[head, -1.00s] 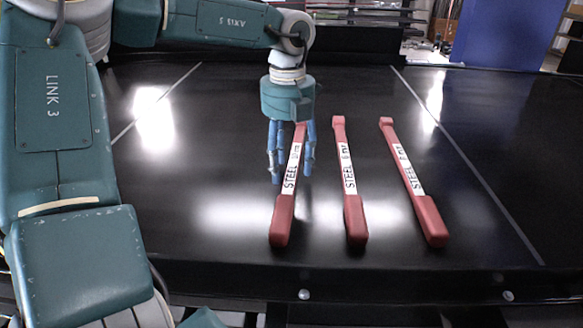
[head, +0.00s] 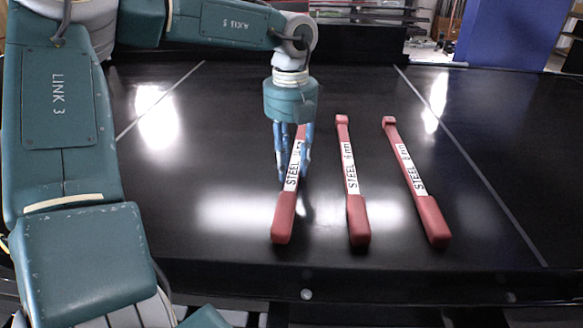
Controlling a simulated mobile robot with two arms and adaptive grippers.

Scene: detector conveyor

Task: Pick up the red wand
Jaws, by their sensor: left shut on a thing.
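Three red wands with white "STEEL" labels lie side by side on a black conveyor belt (head: 240,180), thick handles toward me. My left gripper (head: 294,172) is over the leftmost wand (head: 284,215), its blue fingers shut on that wand around the label. The gripper hides part of this wand's far end. The wand still appears to lie on the belt. The middle wand (head: 357,218) and the right wand (head: 432,218) lie apart from it, untouched. My right gripper is not in view.
Thin grey lines run along the belt at left and right. The belt is bare to the right of the wands and just left of the gripper. Dark shelving and a blue panel (head: 508,32) stand behind it.

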